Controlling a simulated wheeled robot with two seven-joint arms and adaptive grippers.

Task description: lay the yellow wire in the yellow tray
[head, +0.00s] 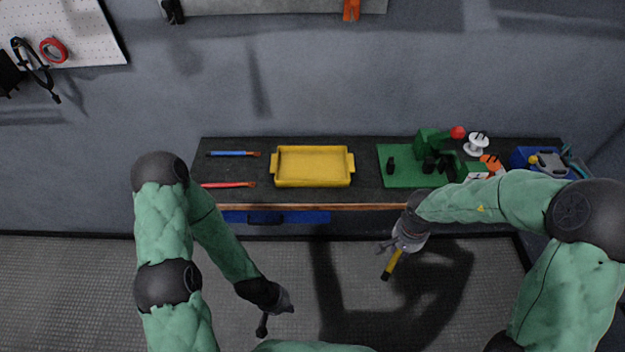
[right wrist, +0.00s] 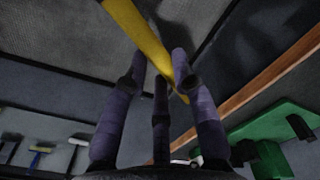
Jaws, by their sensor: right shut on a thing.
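The yellow tray (head: 313,183) sits empty on the dark workbench, near its middle. My right gripper (head: 397,246) is in front of the bench, to the right of and nearer than the tray. It is shut on the yellow wire (head: 392,264), which hangs tilted below it and has a dark end. In the right wrist view the yellow wire (right wrist: 142,35) runs diagonally past the fingers of the right gripper (right wrist: 160,78). My left gripper (head: 277,315) is empty in front of the bench, low in the head view, with its fingers spread.
A blue wire (head: 230,154) and a red wire (head: 228,185) lie left of the tray. A green board (head: 400,178) with dark and green parts stands right of it. A white spool (head: 477,143) and a blue box (head: 530,158) are further right. The bench's front edge (head: 300,206) lies before the tray.

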